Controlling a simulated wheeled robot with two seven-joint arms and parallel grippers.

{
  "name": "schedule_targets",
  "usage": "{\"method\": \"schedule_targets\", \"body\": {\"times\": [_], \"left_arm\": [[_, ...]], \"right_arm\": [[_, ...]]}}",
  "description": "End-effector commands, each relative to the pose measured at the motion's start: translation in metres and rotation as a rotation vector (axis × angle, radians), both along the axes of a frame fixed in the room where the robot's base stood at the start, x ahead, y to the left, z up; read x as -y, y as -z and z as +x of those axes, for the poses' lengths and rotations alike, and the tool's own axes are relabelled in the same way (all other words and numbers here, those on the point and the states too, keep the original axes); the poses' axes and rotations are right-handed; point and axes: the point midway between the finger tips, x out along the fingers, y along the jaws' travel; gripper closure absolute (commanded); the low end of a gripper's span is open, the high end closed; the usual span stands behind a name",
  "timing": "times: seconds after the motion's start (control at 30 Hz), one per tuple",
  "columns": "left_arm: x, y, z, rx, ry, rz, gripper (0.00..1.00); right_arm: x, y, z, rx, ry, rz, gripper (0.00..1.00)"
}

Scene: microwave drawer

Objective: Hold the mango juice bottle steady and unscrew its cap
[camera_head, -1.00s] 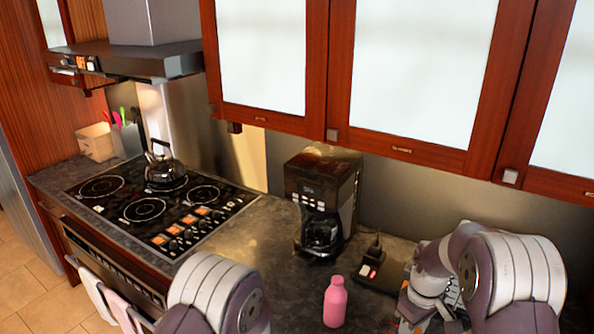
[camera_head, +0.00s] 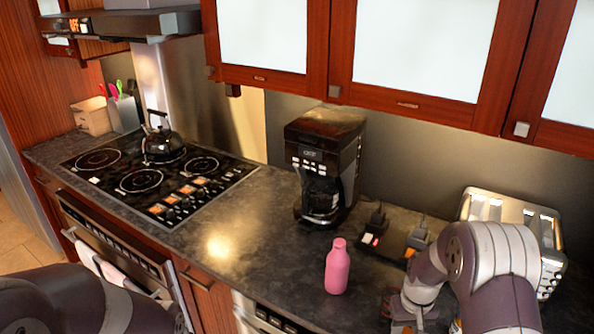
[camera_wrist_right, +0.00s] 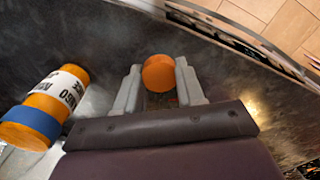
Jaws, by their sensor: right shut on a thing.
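The mango juice bottle (camera_wrist_right: 45,108), orange with a white lettered label and a blue band, shows at the left of the right wrist view, apart from the fingers. My right gripper (camera_wrist_right: 158,68) is shut on a round orange piece (camera_wrist_right: 158,73), which sits between its fingertips. I cannot tell whether this piece is a cap or the top of something larger. In the head view my right gripper (camera_head: 399,312) is low over the counter, right of the pink bottle, and mostly hidden by my arm. My left arm is at the lower left; its gripper is out of view.
A pink bottle (camera_head: 337,268) stands on the dark counter (camera_head: 265,240). A coffee maker (camera_head: 323,170), small dark devices (camera_head: 376,228) and a toaster (camera_head: 487,205) stand behind. A kettle (camera_head: 161,142) is on the stove (camera_head: 140,180). The counter between stove and pink bottle is clear.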

Motion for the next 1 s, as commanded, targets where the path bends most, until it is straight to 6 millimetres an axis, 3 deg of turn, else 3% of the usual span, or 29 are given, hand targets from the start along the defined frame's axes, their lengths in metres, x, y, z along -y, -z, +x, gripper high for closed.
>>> {"method": "schedule_targets", "body": {"times": [1.0], "left_arm": [[0.000, -0.006, 0.000, 0.000, 0.001, 0.000, 0.06]], "right_arm": [[0.193, 0.019, -0.080, 0.000, 0.004, 0.000, 0.99]]}}
